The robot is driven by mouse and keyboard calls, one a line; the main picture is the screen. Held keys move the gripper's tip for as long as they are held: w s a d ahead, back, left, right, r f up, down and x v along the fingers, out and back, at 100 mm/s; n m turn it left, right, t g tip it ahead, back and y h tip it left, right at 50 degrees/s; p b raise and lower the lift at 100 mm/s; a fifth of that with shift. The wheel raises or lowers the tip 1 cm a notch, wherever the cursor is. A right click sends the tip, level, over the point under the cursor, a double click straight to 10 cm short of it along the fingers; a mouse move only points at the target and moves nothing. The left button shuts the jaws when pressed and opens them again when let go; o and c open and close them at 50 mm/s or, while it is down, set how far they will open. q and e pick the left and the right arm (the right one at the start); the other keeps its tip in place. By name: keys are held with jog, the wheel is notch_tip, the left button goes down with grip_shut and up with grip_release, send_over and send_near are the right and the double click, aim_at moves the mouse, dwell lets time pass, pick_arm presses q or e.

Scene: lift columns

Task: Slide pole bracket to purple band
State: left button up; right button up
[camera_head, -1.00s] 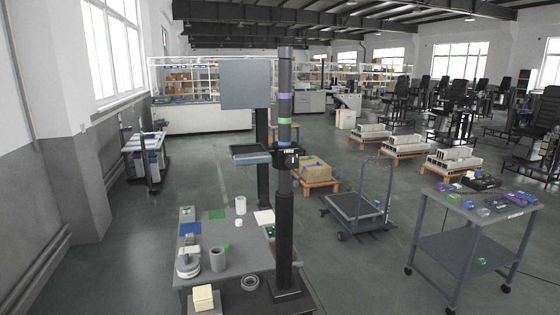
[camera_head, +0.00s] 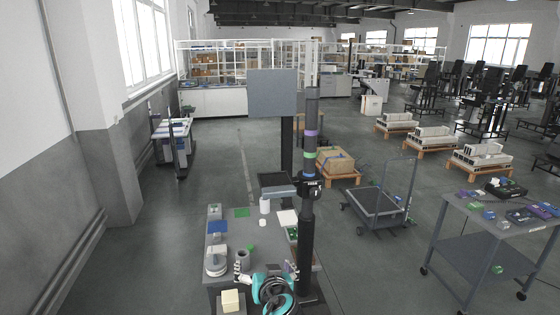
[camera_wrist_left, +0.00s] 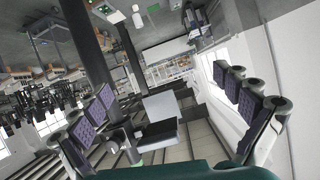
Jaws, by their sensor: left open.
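The dark upright pole (camera_head: 312,108) carries a purple band (camera_head: 311,133) with a green band (camera_head: 309,155) below it. The black pole bracket (camera_head: 311,188) sits around the pole, clearly below the purple and green bands. My left gripper (camera_head: 265,267) is open and empty at the bottom of the head view, low and left of the pole, well below the bracket. In the left wrist view its spread fingers (camera_wrist_left: 168,105) show purple pads with nothing between them. My right gripper is out of view.
A grey workbench (camera_head: 222,250) with cups and small parts stands left of the pole. A flat cart (camera_head: 376,203) and a grey side table (camera_head: 500,232) stand to the right.

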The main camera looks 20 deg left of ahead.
aim_at(280, 193)
pick_arm(q)
jog(key=w+r+t+p, duration=0.1)
jog(key=w+r+p, duration=0.1)
jog(key=r, duration=0.3)
jog(key=w+d+r+n+t+y+p, duration=0.1)
jog(key=w+r+p, duration=0.1)
jog(key=w+r, duration=0.2)
jog(key=w+d+r+t+y+p, duration=0.1)
jog(key=w+r+t+p, duration=0.1)
jog(key=r, duration=0.3)
jog(key=shift+w+d+r+p, duration=0.15)
jog(key=shift+w+r+p, duration=0.15)
jog(key=shift+w+p, duration=0.25)
jog(key=x, duration=0.7)
jog(key=shift+p, duration=0.35)
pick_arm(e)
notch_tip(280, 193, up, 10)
